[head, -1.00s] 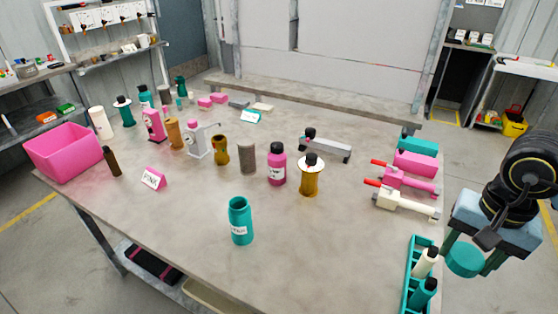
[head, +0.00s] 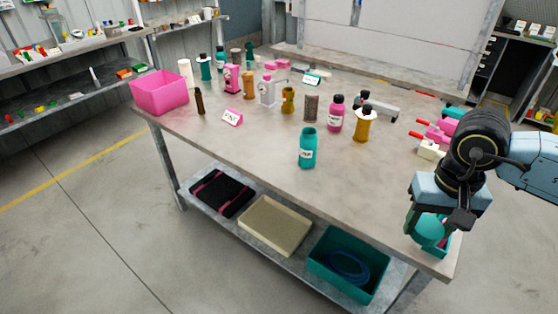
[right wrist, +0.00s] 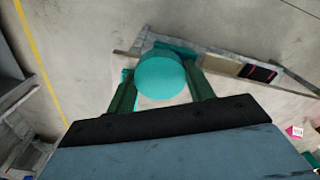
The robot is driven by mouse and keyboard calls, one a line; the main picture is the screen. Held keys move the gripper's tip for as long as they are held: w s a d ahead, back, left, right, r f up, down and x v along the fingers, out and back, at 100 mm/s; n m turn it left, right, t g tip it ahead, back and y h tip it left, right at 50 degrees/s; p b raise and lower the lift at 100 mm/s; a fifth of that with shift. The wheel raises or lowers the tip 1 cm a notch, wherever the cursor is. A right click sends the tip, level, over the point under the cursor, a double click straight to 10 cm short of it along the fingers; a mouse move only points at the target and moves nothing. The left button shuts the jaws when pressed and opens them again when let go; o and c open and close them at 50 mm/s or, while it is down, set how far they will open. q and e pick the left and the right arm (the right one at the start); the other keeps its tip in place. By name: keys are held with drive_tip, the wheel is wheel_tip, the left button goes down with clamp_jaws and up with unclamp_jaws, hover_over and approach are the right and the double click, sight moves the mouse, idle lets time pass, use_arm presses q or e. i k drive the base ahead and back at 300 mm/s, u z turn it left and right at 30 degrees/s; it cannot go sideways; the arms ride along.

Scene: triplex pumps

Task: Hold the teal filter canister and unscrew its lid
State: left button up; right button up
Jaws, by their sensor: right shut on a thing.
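The teal filter canister (head: 307,150) stands upright on the table near its front edge in the head view, with a white label and an open, lidless top. No gripper touches it. My right gripper (head: 428,232) is at the right front corner of the table, well right of the canister. It is shut on a round teal lid (head: 429,230). In the right wrist view the lid (right wrist: 160,78) sits between the two fingers of that gripper (right wrist: 162,80). My left gripper is not in view.
A pink bottle (head: 336,114) and an amber canister (head: 363,125) stand behind the teal canister. A pink bin (head: 160,93) is at the left end. The table's front left is clear. A teal crate (head: 320,262) sits on the lower shelf.

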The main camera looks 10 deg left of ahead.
sight(309, 138)
drive_tip(key=z, duration=0.7)
drive_tip(key=k, duration=0.2)
drive_tip(key=u, duration=2.15)
drive_tip(key=i, duration=1.55)
drive_tip(key=z, duration=0.95)
drive_tip(key=i, duration=0.8)
drive_tip(key=z, duration=0.85)
